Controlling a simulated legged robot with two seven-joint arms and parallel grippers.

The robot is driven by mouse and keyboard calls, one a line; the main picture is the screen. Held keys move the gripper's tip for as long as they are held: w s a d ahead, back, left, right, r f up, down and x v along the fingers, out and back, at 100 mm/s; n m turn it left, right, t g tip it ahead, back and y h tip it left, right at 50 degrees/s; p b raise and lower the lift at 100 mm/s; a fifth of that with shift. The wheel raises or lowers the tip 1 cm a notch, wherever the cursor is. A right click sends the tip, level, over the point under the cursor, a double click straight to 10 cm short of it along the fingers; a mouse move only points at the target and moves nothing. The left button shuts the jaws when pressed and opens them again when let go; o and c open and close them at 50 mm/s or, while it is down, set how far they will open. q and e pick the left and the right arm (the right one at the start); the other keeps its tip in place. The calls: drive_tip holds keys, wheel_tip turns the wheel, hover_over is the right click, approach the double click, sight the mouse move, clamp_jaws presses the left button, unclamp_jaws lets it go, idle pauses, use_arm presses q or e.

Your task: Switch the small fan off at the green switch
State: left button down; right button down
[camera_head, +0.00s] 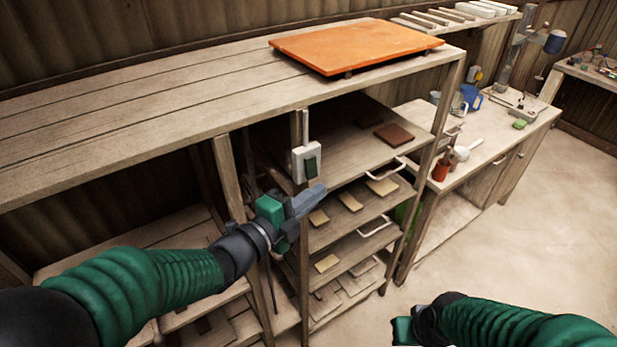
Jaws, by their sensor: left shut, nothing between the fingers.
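The green switch (311,167) is a dark green rocker on a small white box, fixed to an upright post of the wooden shelf unit. My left gripper (318,192) is shut and empty. Its fingertips show just below the switch in the picture; I cannot tell whether they touch it. My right gripper (402,328) is low in the view, in front of the floor, away from the switch. Its fingers are mostly hidden and I cannot tell their state. I cannot make out the small fan for certain.
An orange board (355,45) lies on the long wooden bench top (130,105) above the switch. Shelves with several small tiles (349,201) and white handles stand right of the post. A side table (485,150) holds a red pot (440,171) and a blue jug (471,97). The floor at right is clear.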

sight(311, 167)
use_arm(q)
drive_tip(key=w, duration=0.1)
drive_tip(key=w+a+p, duration=0.1)
drive_tip(key=w, duration=0.2)
drive_tip(key=shift+w+a+f+p, duration=0.15)
drive_tip(key=shift+a+f+p, duration=0.1)
drive_tip(key=shift+f+p, duration=0.1)
